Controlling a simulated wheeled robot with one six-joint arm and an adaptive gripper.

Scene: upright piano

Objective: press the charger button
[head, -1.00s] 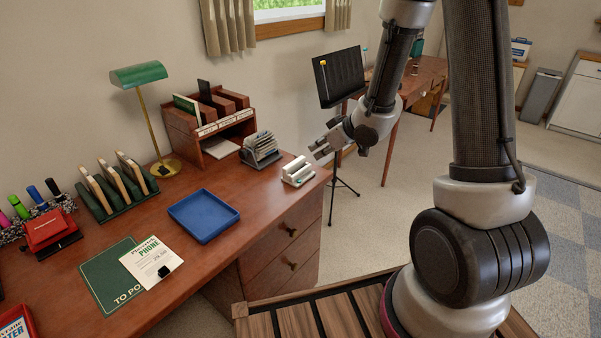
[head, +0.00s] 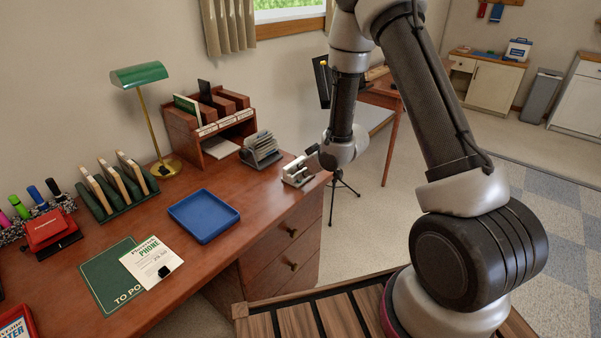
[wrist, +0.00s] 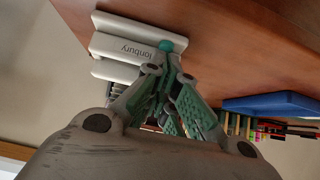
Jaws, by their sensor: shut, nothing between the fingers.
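The charger (head: 292,174) is a small white slotted unit on the right end of the wooden desk. In the wrist view the charger (wrist: 118,47) shows pale ribs, dark lettering and a round teal button (wrist: 174,43) at one end. My gripper (head: 311,160) is at the charger, partly covering its right side in the head view. In the wrist view the closed fingertips of my gripper (wrist: 173,59) are right beside the teal button. I cannot tell whether they touch it. The fingers hold nothing.
A grey card holder (head: 261,149) stands close behind and left of the charger. A blue tray (head: 203,215) lies on the desk (head: 150,218) further left. A wooden file organiser (head: 208,124) stands at the back. The floor right of the desk is open around a thin black stand.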

